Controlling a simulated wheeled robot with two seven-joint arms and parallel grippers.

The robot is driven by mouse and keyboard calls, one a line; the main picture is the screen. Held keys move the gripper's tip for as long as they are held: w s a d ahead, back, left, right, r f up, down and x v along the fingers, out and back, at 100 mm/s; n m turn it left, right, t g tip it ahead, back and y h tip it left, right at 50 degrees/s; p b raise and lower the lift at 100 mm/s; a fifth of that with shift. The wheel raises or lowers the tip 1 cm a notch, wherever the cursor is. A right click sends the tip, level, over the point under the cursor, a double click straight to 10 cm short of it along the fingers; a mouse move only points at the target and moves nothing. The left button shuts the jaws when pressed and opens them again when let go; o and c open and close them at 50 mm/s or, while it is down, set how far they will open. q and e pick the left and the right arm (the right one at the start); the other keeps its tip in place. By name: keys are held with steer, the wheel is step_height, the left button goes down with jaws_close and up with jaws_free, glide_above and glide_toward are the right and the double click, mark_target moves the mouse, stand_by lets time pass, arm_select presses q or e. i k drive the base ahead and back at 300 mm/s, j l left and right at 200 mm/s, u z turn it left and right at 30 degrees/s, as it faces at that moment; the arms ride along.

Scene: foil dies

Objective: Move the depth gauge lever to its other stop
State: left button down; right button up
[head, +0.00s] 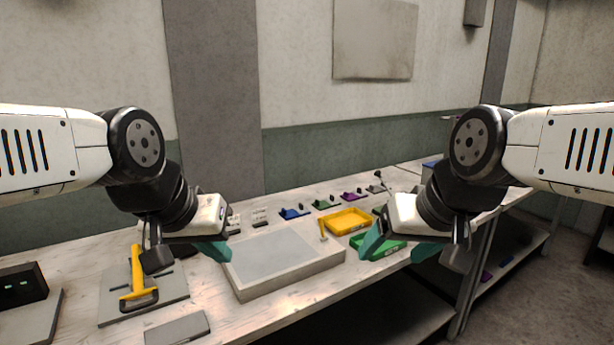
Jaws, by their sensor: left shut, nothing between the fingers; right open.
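No part is clearly marked as the depth gauge lever. A yellow upright handle (137,267) stands on a grey plate (172,288) at the left; I cannot tell whether it is the lever. A small dark lever-like part (379,175) stands at the back right of the table, too small to make out. My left gripper (218,251) has teal fingers shut on nothing, over the left edge of the pale flat block, right of the yellow handle. My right gripper (398,248) is open and empty, its teal fingers apart in front of the green tray, which it partly hides.
A pale flat block (285,258) fills the table's middle. A yellow tray (348,220) and a green tray (376,249) lie right of it. Blue (292,214), green (322,204) and purple (353,196) pieces line the back. A black box (22,285) stands far left.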

mark_target(139, 290)
steer(key=u, duration=1.05)
